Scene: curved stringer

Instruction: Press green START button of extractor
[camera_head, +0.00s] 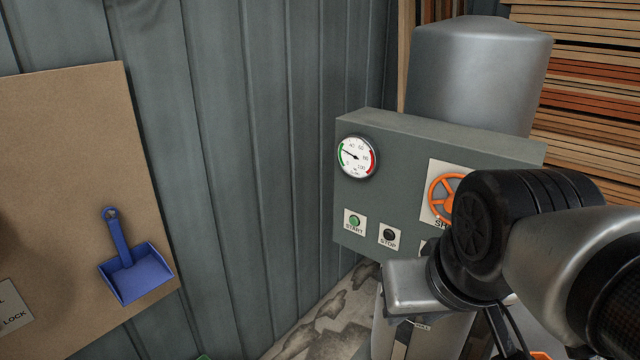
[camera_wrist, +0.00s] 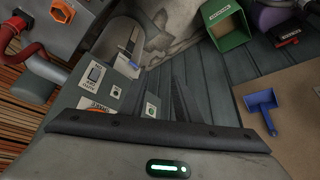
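The grey extractor panel (camera_head: 400,178) is at the right of the head view. Its green START button (camera_head: 355,221) sits on a white label at the lower left of the panel face. The black STOP button (camera_head: 389,236) is just to its right. The wrist view shows the green button (camera_wrist: 150,109) beyond my gripper's body, with the black button (camera_wrist: 116,92) beside it. My gripper (camera_wrist: 180,100) is apart from the START button. In the head view my arm is in front of the panel's lower right. The fingertips are not clear enough to tell their opening.
A round gauge (camera_head: 357,157) and an orange handwheel (camera_head: 446,198), partly covered by my arm, are on the panel. A blue dustpan (camera_head: 136,268) hangs on a brown board at left. A green box (camera_wrist: 226,24) shows in the wrist view. Grey wall stands left of the panel.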

